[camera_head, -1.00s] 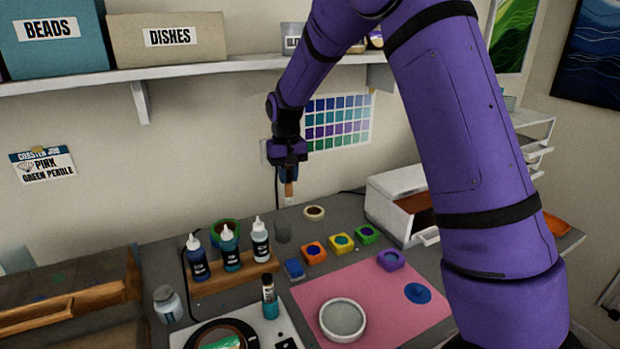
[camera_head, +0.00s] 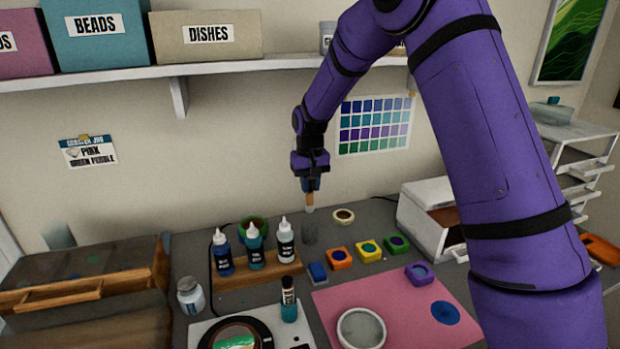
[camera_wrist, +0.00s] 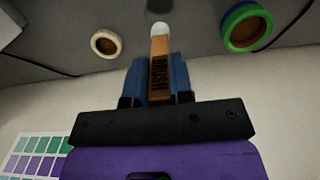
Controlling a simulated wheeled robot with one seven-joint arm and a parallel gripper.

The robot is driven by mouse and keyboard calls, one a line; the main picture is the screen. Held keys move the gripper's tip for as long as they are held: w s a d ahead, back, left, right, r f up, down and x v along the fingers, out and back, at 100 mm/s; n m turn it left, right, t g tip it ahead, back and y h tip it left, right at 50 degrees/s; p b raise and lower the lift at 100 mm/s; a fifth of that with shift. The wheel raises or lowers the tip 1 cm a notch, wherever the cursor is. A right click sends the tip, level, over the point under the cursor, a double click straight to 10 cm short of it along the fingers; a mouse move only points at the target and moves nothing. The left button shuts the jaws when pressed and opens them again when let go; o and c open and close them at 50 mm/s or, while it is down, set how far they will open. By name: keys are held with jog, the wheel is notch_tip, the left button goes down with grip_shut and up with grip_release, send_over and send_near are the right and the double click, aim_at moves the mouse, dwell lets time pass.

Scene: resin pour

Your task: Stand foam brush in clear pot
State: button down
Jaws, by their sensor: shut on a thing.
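The foam brush (camera_head: 310,199) is held upright in my gripper (camera_head: 310,184), with its pale tip pointing down. In the wrist view its orange handle (camera_wrist: 159,62), marked BRUSH, sits between the blue fingers of my gripper (camera_wrist: 160,82). The clear pot (camera_head: 309,233) is a small grey see-through cup at the back of the bench. The brush tip shows just above the pot's rim in the head view and looks apart from it. In the wrist view, the pot (camera_wrist: 160,5) shows only partly at the top edge, beyond the tip.
A cream ring (camera_head: 343,216) lies right of the pot, and a green-rimmed round container (camera_head: 246,225) stands to its left. Several bottles stand in a wooden rack (camera_head: 240,276). The wall is close behind.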

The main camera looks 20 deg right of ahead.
aim_at(310, 205)
jog(key=shift+f, duration=3.75)
jog(key=c, duration=0.9)
grip_release()
jog(key=shift+c, duration=0.2)
notch_tip(310, 205, up, 11)
jog(key=shift+f, duration=0.1)
